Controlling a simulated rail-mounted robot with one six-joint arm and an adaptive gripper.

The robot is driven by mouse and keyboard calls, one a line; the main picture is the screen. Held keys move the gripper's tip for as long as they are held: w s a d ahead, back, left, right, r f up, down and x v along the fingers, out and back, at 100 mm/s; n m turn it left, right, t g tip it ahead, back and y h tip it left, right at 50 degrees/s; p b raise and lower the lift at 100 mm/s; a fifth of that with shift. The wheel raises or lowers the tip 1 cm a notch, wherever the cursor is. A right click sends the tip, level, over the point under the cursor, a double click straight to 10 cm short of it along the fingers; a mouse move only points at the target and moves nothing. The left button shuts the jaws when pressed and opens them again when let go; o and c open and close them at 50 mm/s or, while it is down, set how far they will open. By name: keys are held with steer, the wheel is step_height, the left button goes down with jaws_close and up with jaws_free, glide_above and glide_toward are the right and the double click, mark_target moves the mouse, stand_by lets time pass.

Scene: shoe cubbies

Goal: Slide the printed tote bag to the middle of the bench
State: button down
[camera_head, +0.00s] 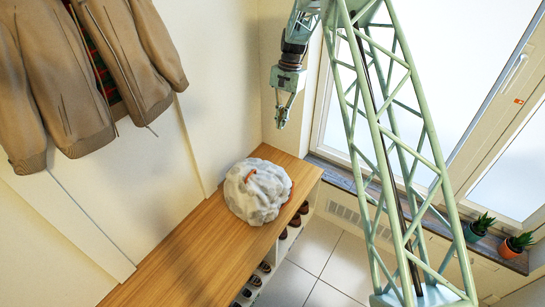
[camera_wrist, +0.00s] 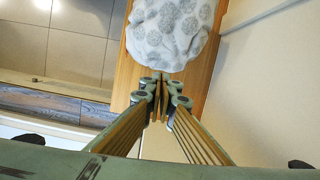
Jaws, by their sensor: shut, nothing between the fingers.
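The printed tote bag (camera_head: 258,191) is a rounded, crumpled white-grey bag with a round grey print and reddish-orange handles. It sits on the wooden bench (camera_head: 165,245), near the bench's far end in the head view. The bag also shows at the top of the wrist view (camera_wrist: 172,32), with the bench top around it. My gripper (camera_head: 281,121) hangs above and beyond the bag in the head view, apart from it. In the wrist view my gripper (camera_wrist: 161,88) has its fingers together, with nothing between them. The bag's underside is hidden.
Brown jackets (camera_head: 85,75) hang on the wall above the bench. Shoes (camera_head: 262,268) sit in cubbies under the bench. Two potted plants (camera_head: 478,228) stand on the window sill at right. The bench top toward the lower left is clear.

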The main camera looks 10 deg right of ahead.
step_height(320, 180, down, 7)
steer(key=w, duration=0.1)
steer(key=shift+w+m, duration=0.2)
steer(key=shift+m, duration=0.1)
steer(key=shift+s+a+f+b, duration=0.4)
steer(key=shift+s+a+f, duration=0.35)
steer(key=shift+f, duration=0.85)
steer(key=shift+s+a+f+b, duration=0.45)
steer(key=shift+s+a+f, duration=0.3)
steer(key=shift+f, duration=0.8)
steer(key=shift+s+a+f+b, duration=0.4)
steer(key=shift+s+a+f, duration=0.35)
steer(key=shift+f, duration=0.85)
steer(key=shift+s+d, duration=0.1)
